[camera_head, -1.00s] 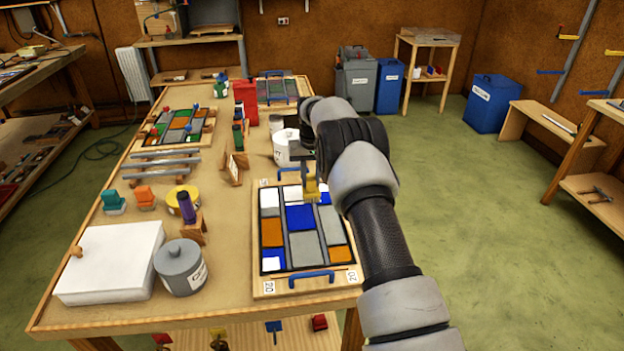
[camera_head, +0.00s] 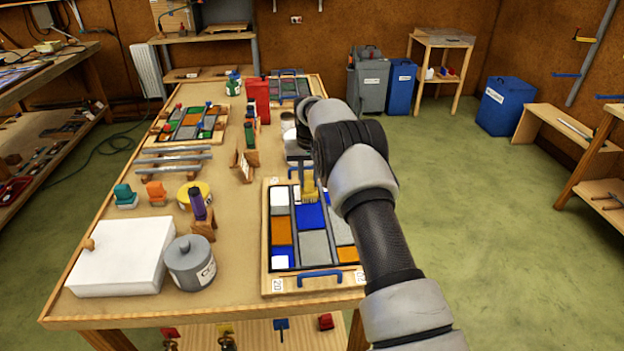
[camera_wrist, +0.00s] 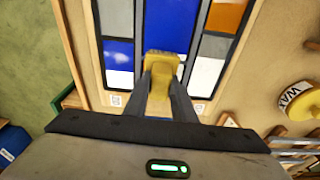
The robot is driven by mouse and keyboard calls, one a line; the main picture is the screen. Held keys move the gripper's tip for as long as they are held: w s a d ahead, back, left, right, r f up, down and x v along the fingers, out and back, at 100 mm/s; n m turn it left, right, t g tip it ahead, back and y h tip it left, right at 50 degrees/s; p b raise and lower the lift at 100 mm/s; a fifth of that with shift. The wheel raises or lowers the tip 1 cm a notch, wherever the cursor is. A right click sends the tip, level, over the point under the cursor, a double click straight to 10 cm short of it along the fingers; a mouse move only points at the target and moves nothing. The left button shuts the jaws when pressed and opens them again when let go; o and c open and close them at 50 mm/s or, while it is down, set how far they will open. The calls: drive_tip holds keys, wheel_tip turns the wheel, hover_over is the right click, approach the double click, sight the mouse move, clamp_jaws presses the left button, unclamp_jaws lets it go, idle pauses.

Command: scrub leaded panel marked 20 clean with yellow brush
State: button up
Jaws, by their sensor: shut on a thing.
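The leaded panel marked 20 (camera_head: 270,240) lies on the workbench in a wooden frame with blue handles, with white, blue, orange and grey panes. My gripper (camera_head: 306,168) is over its far part, partly hidden by my arm. In the wrist view my gripper (camera_wrist: 165,88) is shut on the yellow brush (camera_wrist: 162,66), whose head is over or against a blue pane; I cannot tell if it touches. The yellow brush also shows in the head view (camera_head: 308,190). Pale smudges show on a blue pane (camera_wrist: 118,50) in the wrist view.
A grey lidded pot (camera_head: 190,262), a white box (camera_head: 120,262) and a purple-topped item (camera_head: 198,205) stand left of the panel. A yellow round tin (camera_head: 184,196) and orange and teal brushes (camera_head: 156,192) are beyond. A small wooden stand (camera_head: 244,162) is near the panel's far left.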

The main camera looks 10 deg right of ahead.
drive_tip(key=shift+a, duration=1.05)
drive_tip(key=shift+a, duration=0.1)
drive_tip(key=shift+w+a, duration=0.1)
drive_tip(key=shift+a, duration=1.25)
drive_tip(key=shift+a, duration=1.6)
drive_tip(key=shift+a+p, duration=0.1)
drive_tip(key=shift+p, duration=0.2)
drive_tip(key=shift+w+a, duration=0.1)
drive_tip(key=shift+a, duration=1.25)
